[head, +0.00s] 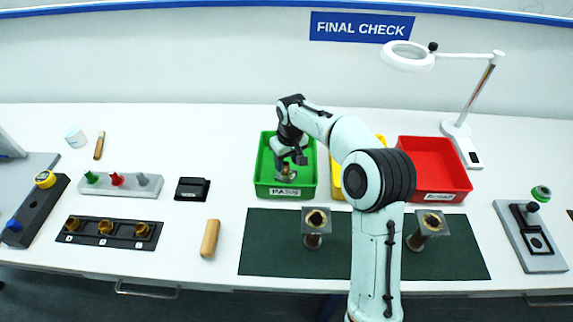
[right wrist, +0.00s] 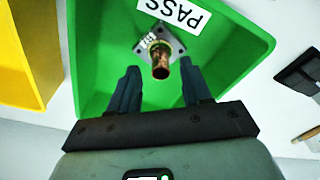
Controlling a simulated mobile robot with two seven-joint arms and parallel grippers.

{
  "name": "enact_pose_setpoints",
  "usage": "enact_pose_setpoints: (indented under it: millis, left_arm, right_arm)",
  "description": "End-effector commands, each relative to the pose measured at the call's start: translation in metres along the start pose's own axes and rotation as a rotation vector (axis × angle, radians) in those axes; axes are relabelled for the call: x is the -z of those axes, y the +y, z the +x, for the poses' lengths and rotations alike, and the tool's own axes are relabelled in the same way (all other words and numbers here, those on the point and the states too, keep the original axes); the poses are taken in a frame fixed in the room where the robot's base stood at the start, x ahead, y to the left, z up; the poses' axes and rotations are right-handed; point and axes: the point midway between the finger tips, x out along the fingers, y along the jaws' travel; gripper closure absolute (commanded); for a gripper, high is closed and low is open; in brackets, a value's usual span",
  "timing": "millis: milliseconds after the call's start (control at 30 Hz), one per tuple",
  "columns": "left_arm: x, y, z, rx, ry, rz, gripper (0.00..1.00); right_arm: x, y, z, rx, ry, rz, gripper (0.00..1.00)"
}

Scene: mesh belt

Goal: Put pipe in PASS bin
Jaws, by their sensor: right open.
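A green PASS bin (head: 263,180) stands near the middle of the table. It also fills much of the right wrist view (right wrist: 100,50). A brass-coloured pipe (right wrist: 160,65) with a square grey flange is inside it, near the label wall; the flange is beneath and the pipe end points toward the wrist camera. The pipe shows small in the head view (head: 286,171). My right gripper (head: 292,158) reaches down into the bin, its fingers open on either side of the pipe end, with gaps visible. Two more flanged pipes (head: 315,228) (head: 427,230) stand on the dark green mat (head: 270,245).
A yellow bin (head: 336,180) and a red bin (head: 430,165) stand right of the green one, the yellow partly hidden by my arm. A magnifier lamp (head: 456,128) is at back right. Racks, a black box (head: 192,189) and a wooden block (head: 210,238) lie left.

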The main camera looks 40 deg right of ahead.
Motion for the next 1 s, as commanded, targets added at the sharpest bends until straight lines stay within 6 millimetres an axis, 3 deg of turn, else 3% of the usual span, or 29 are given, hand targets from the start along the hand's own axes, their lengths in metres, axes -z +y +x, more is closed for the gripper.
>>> enact_pose_setpoints:
  millis: [200,400,600,1000]
  left_arm:
    - [0.006,0.005,-0.008,-0.003,0.008,0.003,0.57]
    - [0.01,0.008,-0.013,-0.005,0.013,0.005,0.57]
    - [0.011,0.009,-0.015,-0.005,0.014,0.005,0.57]
    - [0.011,0.009,-0.015,-0.005,0.014,0.005,0.57]
  right_arm:
    - [0.002,0.0,-0.053,0.0,0.005,0.0,0.52]
    - [0.001,-0.001,-0.084,0.0,0.003,0.0,0.52]
    - [0.0,0.0,-0.094,0.0,0.0,0.0,0.52]
    - [0.0,0.0,-0.093,0.0,-0.001,0.0,0.52]
